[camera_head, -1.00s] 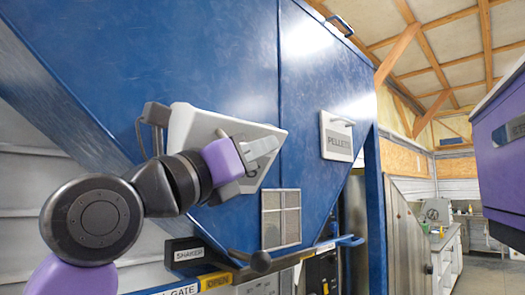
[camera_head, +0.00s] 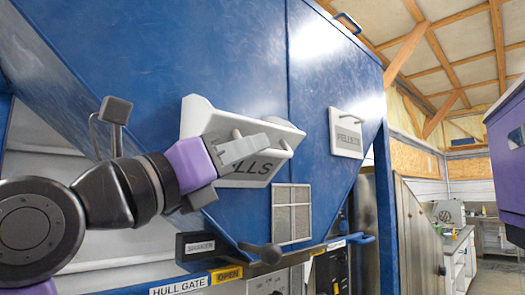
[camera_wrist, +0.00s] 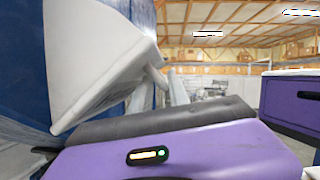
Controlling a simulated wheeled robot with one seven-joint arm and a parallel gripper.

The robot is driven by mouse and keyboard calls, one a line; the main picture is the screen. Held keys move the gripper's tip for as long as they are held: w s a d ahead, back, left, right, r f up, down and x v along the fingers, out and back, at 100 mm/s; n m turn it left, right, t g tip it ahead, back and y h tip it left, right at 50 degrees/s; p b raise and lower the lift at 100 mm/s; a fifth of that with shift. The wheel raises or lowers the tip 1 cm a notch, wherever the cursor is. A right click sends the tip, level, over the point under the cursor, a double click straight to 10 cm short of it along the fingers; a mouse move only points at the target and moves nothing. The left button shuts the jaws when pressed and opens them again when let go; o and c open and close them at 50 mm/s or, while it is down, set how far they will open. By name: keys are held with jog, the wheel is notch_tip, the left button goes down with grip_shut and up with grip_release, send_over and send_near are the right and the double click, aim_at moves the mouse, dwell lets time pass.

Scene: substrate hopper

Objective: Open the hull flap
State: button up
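The hull flap (camera_head: 205,122) is a pale grey panel on the blue hopper, its lettering partly covered so that only "LLS" shows. It tilts outward, its upper edge standing off the hopper and its side wall showing. It also fills the upper left of the wrist view (camera_wrist: 95,55). Its bar handle (camera_head: 285,146) sticks out of its face. My gripper (camera_head: 262,148) is in front of the flap at the handle. In the wrist view its fingers (camera_wrist: 158,95) stand apart, with the handle's end just beyond and between them. Contact with the handle is unclear.
The closed pellets flap (camera_head: 347,134) is to the right. Below are a mesh vent (camera_head: 291,213), a dark-knobbed lever (camera_head: 262,253), and the shaker (camera_head: 198,246) and hull gate (camera_head: 178,287) labels. A purple cabinet (camera_head: 500,165) stands at far right. The floor beyond is clear.

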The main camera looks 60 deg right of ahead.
jog(key=shift+v, duration=1.05)
jog(key=b+v, duration=0.3)
jog(key=v, duration=0.6)
jog(key=shift+w, duration=0.15)
dwell(0.3)
dwell(0.5)
